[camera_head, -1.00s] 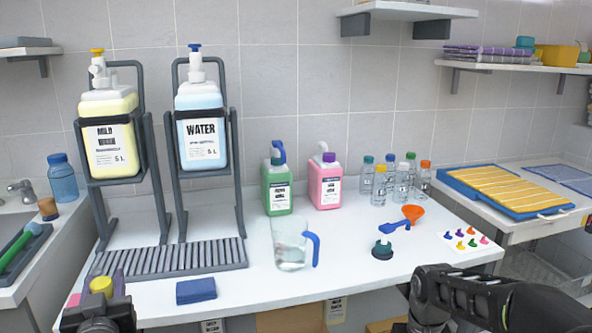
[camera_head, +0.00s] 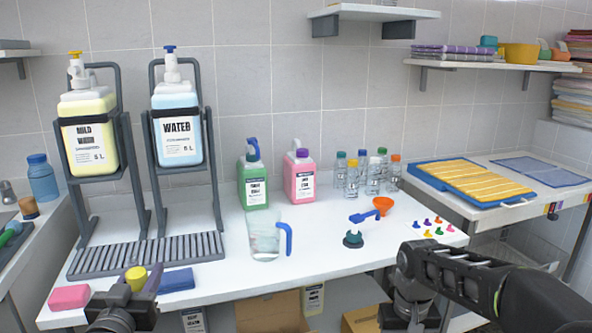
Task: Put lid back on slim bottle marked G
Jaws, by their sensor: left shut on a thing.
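My left gripper (camera_head: 135,286) is at the lower left of the head view, in front of the counter's left part. It is shut on a small yellow lid-like cylinder (camera_head: 136,277). Several slim clear bottles (camera_head: 352,182) stand in a cluster at the back right of the counter, far from this gripper.
Between gripper and bottles stand a clear jug (camera_head: 264,238), a green bottle (camera_head: 252,185) and a pink bottle (camera_head: 299,178). An orange funnel (camera_head: 383,205) and dark green piece (camera_head: 353,239) lie nearby. A blue sponge (camera_head: 177,280) and pink sponge (camera_head: 69,297) flank the left gripper.

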